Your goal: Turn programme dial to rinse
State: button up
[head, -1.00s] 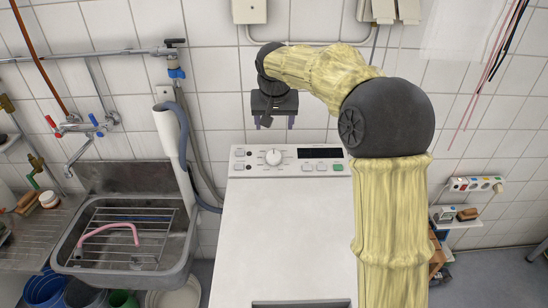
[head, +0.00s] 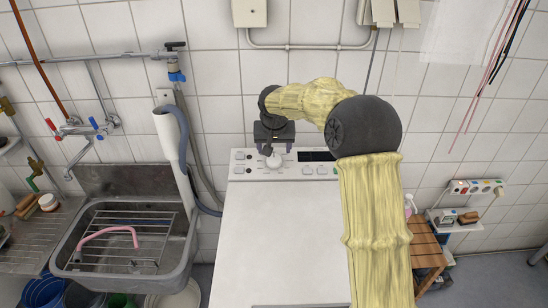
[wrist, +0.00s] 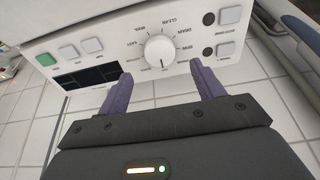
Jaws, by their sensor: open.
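The programme dial (wrist: 160,50) is a round white knob on the washing machine's white control panel (wrist: 120,38). In the wrist view the panel appears upside down. A dark mark shows at the dial's lower edge. My gripper (wrist: 160,72) is open, one purple finger to each side below the dial, apparently touching nothing. In the head view my gripper (head: 274,151) hangs just above and behind the dial (head: 273,161).
The washing machine's white top (head: 275,225) is clear. A dark display (head: 315,155) and several buttons, one green (wrist: 46,60), flank the dial. A sink (head: 130,245) with a rack and pink hose stands left. A tiled wall (head: 330,80) with pipes is behind.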

aim_at(274, 159)
jog(key=x, duration=0.6)
jog(key=shift+w+f, duration=0.1)
jog(key=c, duration=1)
jog(key=shift+o, duration=0.2)
jog(key=shift+n+p, duration=0.4)
jog(key=shift+p, duration=0.05)
jog(key=n+p, duration=0.3)
jog(key=shift+n+y+p, duration=0.4)
jog(key=shift+n+p, duration=0.9)
jog(key=shift+n, duration=0.8)
